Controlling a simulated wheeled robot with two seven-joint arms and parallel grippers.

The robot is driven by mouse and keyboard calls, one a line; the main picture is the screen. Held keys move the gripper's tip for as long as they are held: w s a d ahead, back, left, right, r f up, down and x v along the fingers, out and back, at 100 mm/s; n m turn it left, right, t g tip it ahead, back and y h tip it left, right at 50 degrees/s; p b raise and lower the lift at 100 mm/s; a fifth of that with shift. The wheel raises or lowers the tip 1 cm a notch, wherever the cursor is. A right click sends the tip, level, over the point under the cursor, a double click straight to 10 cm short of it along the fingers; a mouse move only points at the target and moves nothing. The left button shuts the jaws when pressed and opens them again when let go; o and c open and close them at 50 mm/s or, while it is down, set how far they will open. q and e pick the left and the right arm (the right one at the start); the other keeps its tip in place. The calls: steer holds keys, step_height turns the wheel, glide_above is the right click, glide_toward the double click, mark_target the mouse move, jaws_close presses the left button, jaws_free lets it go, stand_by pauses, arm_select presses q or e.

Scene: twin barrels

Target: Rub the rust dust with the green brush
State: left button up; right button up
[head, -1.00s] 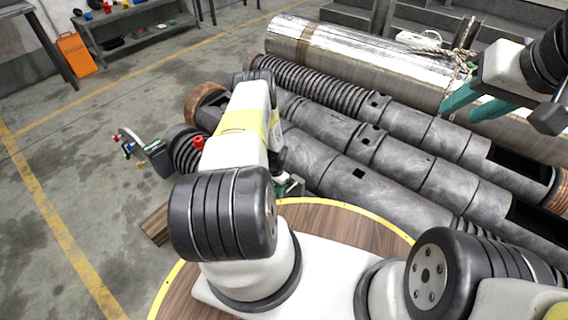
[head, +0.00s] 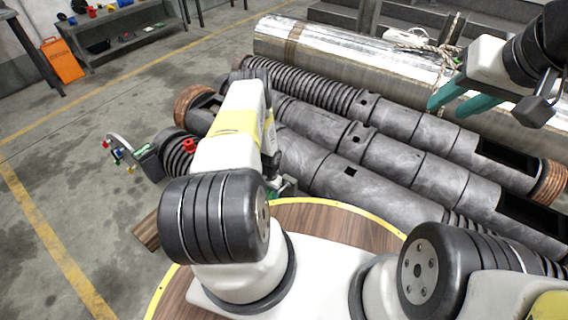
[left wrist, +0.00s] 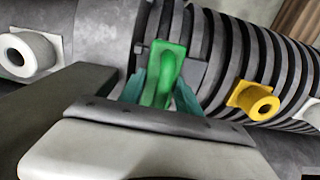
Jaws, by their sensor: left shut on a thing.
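The green brush (left wrist: 165,72) is in the left wrist view, upright between the teal fingers of my left gripper (left wrist: 160,93), which is shut on it. Behind the brush is a dark grey ribbed barrel (left wrist: 225,62). In the head view my left arm hides most of that gripper; only a little green shows beside the arm. I cannot make out any rust dust, nor whether the brush touches the barrel. My right gripper (head: 464,99) is at the upper right of the head view, its teal fingers apart and empty, above the barrels.
Long grey barrels (head: 400,155) lie side by side beyond a round wooden top (head: 330,222). A shiny metal cylinder (head: 350,55) lies behind them. A yellow knob (left wrist: 256,101) and a white knob (left wrist: 28,54) stick out near the brush. The floor at left is mostly clear.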

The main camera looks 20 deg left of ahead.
arm_select(q)
steer(key=shift+s+a, duration=0.3)
steer(key=shift+s, duration=0.45)
steer(key=shift+w+d+f, duration=0.1)
steer(key=shift+w+d, duration=0.2)
steer(key=shift+w, duration=0.45)
steer(key=shift+w+d, duration=0.3)
steer(key=shift+w, duration=0.5)
steer(key=shift+w+d+f, duration=0.1)
steer(key=shift+w+d, duration=0.2)
steer(key=shift+w, duration=0.45)
jaws_close()
steer(key=shift+s+a+r, duration=0.1)
steer(key=shift+s+a, duration=0.2)
steer(key=shift+s, duration=0.5)
steer(key=shift+s+a, duration=0.3)
steer(key=shift+s, duration=0.45)
steer(key=shift+s+a+r, duration=0.1)
steer(key=shift+s+a, duration=0.2)
steer(key=shift+s, duration=0.5)
steer(key=shift+r, duration=3)
steer(key=shift+r, duration=1.5)
